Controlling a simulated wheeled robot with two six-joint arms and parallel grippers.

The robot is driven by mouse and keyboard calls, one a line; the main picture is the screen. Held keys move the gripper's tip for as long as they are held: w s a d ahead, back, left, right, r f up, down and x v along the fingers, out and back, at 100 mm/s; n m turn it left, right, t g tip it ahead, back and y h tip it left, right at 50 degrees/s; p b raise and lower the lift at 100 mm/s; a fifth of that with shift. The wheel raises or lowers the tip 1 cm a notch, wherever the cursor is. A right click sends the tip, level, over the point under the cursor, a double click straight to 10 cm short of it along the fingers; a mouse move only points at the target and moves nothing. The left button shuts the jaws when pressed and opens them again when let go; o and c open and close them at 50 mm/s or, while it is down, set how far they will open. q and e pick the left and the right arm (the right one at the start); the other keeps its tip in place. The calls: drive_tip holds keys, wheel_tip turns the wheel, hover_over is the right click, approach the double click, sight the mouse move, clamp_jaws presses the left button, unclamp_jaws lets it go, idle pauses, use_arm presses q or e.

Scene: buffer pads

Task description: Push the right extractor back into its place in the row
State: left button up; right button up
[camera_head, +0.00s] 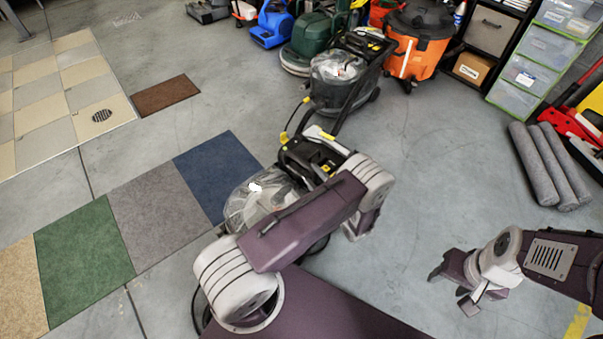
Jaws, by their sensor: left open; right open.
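An extractor with a clear dome (262,195) and a black and yellow top stands out on the open floor in the middle. My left arm crosses in front of it and hides its right and lower parts. The fingers of my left gripper do not show; I cannot tell whether they touch the machine. A second, similar extractor (338,68) stands further back, at the row of machines. My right gripper (452,288) is open and empty over bare floor at the lower right, well apart from the extractor.
An orange vacuum (412,55), a green machine (308,35) and a blue blower (270,27) stand along the back. Grey rolls (548,165) lie at the right, near shelves with green-edged drawers (530,72). Carpet samples (155,215) lie at the left. The floor right of centre is clear.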

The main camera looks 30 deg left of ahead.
sight(302, 162)
use_arm(q)
drive_tip(key=shift+r, duration=0.1)
drive_tip(key=b+x, duration=0.3)
drive_tip(key=x, duration=0.5)
drive_tip(key=shift+a, duration=0.25)
drive_tip(key=shift+w+a, duration=0.2)
drive_tip(key=shift+a, duration=0.05)
clamp_jaws()
idle(0.8)
